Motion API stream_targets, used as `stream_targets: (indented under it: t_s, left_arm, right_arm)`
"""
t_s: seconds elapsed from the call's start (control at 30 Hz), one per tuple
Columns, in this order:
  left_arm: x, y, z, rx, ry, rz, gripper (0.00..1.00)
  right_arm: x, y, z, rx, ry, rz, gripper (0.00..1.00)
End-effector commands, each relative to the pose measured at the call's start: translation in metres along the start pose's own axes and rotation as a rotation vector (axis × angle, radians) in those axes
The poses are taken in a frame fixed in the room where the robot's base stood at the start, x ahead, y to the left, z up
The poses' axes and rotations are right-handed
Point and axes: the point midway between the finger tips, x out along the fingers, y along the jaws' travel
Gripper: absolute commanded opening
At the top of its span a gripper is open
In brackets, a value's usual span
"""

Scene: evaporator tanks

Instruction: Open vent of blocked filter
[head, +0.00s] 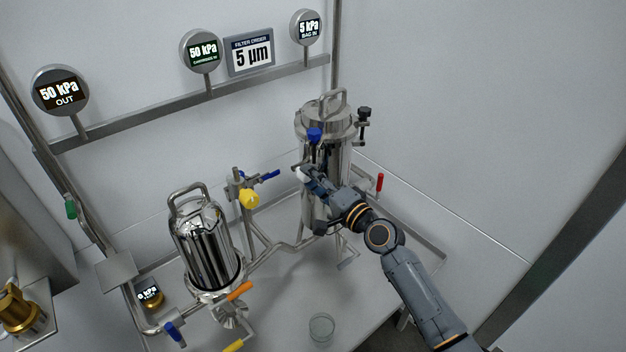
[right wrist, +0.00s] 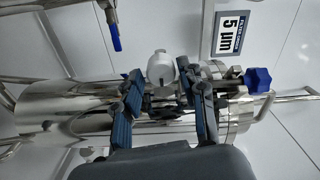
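Two steel filter housings stand on the bench: a shorter polished one (head: 203,250) at left and a taller one (head: 342,160) with a clamped lid at centre. The taller one has a blue knob (head: 314,135) at its lid; a blue knob (right wrist: 258,80) also shows in the right wrist view. My right gripper (head: 305,174) is in front of the taller housing, below the blue knob. In the wrist view its fingers (right wrist: 161,84) are spread, with a white rounded piece (right wrist: 160,66) between their tips. Contact cannot be told. My left gripper is not in view.
Wall gauges read OUT 50 kPa (head: 60,91), 50 kPa (head: 201,50) and BAG IN 5 kPa (head: 306,27). Pipes with a yellow knob (head: 249,198), a red handle (head: 380,183) and an orange handle (head: 240,291) crowd the bench. A glass beaker (head: 321,327) stands at the front.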

Motion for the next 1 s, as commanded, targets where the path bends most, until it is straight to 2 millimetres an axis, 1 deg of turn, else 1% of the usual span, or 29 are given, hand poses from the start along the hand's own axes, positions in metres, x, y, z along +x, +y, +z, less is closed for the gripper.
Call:
stream_targets:
  t_s: [0.17,0.27,0.37,0.7,0.83,1.0]
  left_arm:
    - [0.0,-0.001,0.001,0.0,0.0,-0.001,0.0]
    - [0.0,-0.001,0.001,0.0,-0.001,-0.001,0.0]
    - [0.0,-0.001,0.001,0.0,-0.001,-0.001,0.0]
    - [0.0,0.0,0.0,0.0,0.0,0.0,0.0]
    - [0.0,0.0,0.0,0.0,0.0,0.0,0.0]
    - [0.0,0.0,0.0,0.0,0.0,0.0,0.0]
  right_arm:
    - [0.0,-0.001,0.0,-0.002,0.001,-0.001,0.41]
    - [-0.006,0.0,-0.001,-0.002,0.001,-0.001,0.41]
    - [-0.019,0.001,-0.001,-0.004,0.002,0.001,0.41]
    - [-0.09,0.002,0.0,-0.004,0.0,0.003,0.41]
    - [-0.109,0.001,0.0,-0.001,0.0,0.002,0.41]
    - [-0.119,0.0,0.0,-0.001,0.001,0.0,0.41]
